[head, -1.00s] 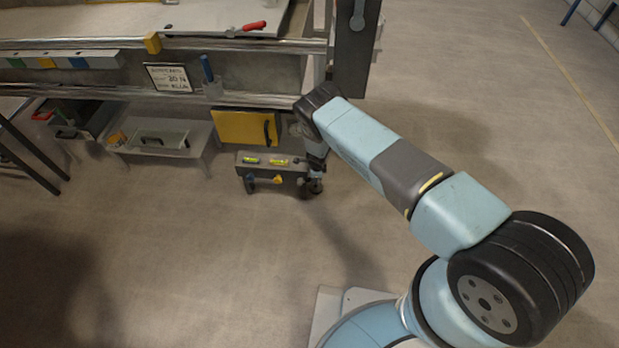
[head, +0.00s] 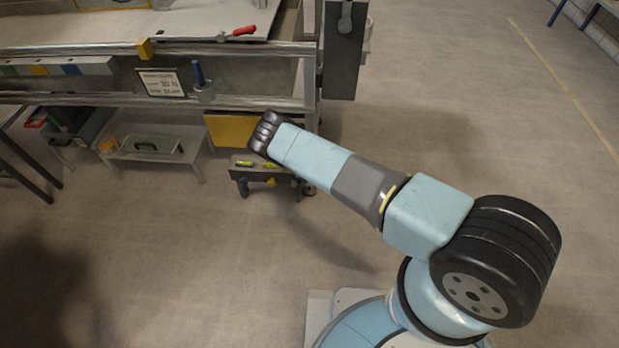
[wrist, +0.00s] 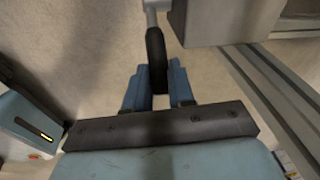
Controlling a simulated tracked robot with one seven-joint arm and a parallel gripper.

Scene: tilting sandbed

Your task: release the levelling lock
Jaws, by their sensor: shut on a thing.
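My gripper (wrist: 156,78) shows in the wrist view with its blue fingers shut on a black rounded piece (wrist: 155,45). The piece looks like a handwheel seen edge-on or a thick grip, on a grey shaft running up. I cannot tell whether it is the levelling lock. In the head view my arm's dark wrist hides the gripper and what it holds.
The sandbed's metal rail (head: 120,98) runs across above my wrist, with a dark upright post (head: 344,60) at its right end. A yellow panel (head: 230,132) is partly covered by my wrist. A tray (head: 150,158) stands lower left. Floor to the right is clear.

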